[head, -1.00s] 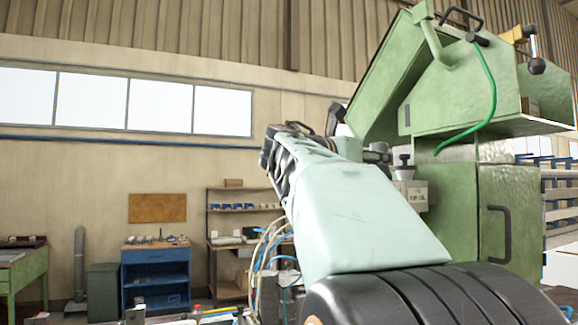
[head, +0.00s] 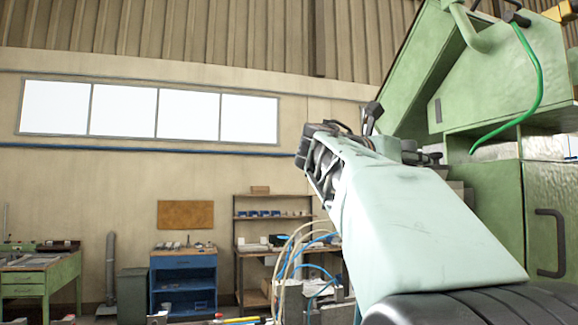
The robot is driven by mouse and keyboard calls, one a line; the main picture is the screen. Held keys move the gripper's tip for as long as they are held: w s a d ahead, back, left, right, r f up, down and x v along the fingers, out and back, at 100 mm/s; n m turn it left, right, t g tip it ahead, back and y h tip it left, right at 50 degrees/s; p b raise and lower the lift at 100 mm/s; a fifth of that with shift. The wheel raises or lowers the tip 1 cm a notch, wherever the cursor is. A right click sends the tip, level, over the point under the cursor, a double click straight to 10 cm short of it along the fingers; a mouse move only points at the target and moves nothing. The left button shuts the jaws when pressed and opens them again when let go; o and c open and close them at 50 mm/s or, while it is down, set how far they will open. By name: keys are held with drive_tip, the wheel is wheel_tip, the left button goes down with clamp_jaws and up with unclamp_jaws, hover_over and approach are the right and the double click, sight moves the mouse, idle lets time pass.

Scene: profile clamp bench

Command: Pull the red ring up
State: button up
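The red ring is not visible in the head view. My pale arm (head: 420,225) rises from the lower right towards the middle and covers what lies behind it. A dark, jointed part (head: 318,160) shows at its far end. I cannot make out gripper fingers there or tell whether they are open or shut. Nothing held can be seen.
A green machine (head: 490,100) with a green hose (head: 535,75) fills the right, close behind my arm. Pale and blue hoses (head: 290,255) stand left of the arm. A blue cabinet (head: 183,265), a shelf (head: 272,218) and a green bench (head: 40,285) are by the back wall.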

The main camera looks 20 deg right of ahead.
drive_tip(key=shift+c, duration=0.5)
clamp_jaws()
drive_tip(key=shift+s+r+p, duration=0.1)
drive_tip(key=shift+r+p, duration=0.4)
drive_tip(key=shift+p, duration=0.3)
drive_tip(key=shift+a, duration=0.1)
drive_tip(key=shift+o, duration=0.5)
unclamp_jaws()
drive_tip(key=shift+r, duration=0.1)
drive_tip(key=shift+r, duration=4.85)
